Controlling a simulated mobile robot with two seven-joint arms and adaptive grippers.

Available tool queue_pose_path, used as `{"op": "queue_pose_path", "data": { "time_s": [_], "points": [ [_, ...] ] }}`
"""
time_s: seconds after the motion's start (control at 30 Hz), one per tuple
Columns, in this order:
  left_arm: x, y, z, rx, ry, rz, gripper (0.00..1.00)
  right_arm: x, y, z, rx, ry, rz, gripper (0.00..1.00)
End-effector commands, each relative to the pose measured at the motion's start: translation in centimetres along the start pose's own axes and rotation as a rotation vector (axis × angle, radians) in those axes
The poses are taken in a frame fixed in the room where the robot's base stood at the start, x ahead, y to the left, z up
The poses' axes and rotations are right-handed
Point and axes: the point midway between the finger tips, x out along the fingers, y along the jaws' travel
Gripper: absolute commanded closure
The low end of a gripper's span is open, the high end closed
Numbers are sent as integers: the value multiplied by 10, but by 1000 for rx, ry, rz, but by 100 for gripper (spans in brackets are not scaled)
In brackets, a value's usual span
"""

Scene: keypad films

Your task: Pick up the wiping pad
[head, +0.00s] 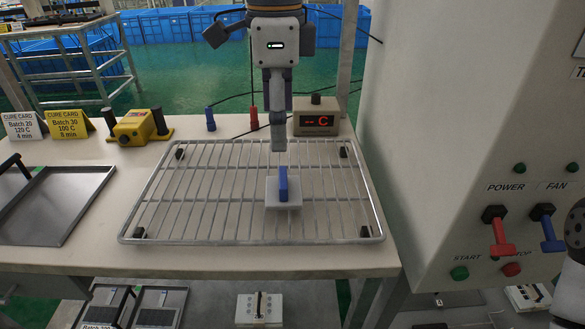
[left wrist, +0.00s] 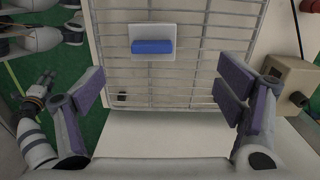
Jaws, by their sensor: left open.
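The wiping pad (head: 284,206) is a white square plate with a blue bar handle, lying flat on the wire rack (head: 160,222). In the left wrist view the pad (left wrist: 142,57) lies at the top middle, its blue handle running across the picture. My left gripper (head: 278,142) points down over the rack, beyond and above the pad, apart from it. In its wrist view the left gripper (left wrist: 160,90) has its two fingers wide apart and nothing between them. A dark hand at the left edge there looks like my right gripper (left wrist: 45,82); it is too small to judge.
A temperature display box (head: 318,119) stands behind the rack, close to the left gripper. A tall cabinet (head: 440,120) with levers and buttons walls off the right. A metal tray (head: 62,205), a yellow device (head: 134,127) and cards lie left. Bare table shows in front of the rack.

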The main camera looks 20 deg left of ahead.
Motion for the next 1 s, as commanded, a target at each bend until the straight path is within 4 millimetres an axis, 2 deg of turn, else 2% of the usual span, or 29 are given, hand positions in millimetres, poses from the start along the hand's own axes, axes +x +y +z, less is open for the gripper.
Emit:
{"op": "queue_pose_path", "data": {
  "time_s": [0.1,0.33,0.5,0.6,0.8,0.87,1.0],
  "points": [
    [30,1,0,1,-3,5,14,0,0,0,0,0,0,60],
    [63,3,-2,1,-2,5,14,-1,0,-1,0,4,0,60],
    [95,6,-7,0,-2,4,14,-2,0,-2,0,8,0,60],
    [105,5,-7,-1,-1,2,14,-2,0,-2,0,8,0,60],
    [106,5,-7,-1,0,0,14,-2,0,-2,0,8,0,60],
    [106,5,-7,-1,0,0,26,-2,0,-2,0,8,0,60],
    [106,5,-7,-1,0,1,57,-2,0,-2,0,8,0,60]
  ]
}}
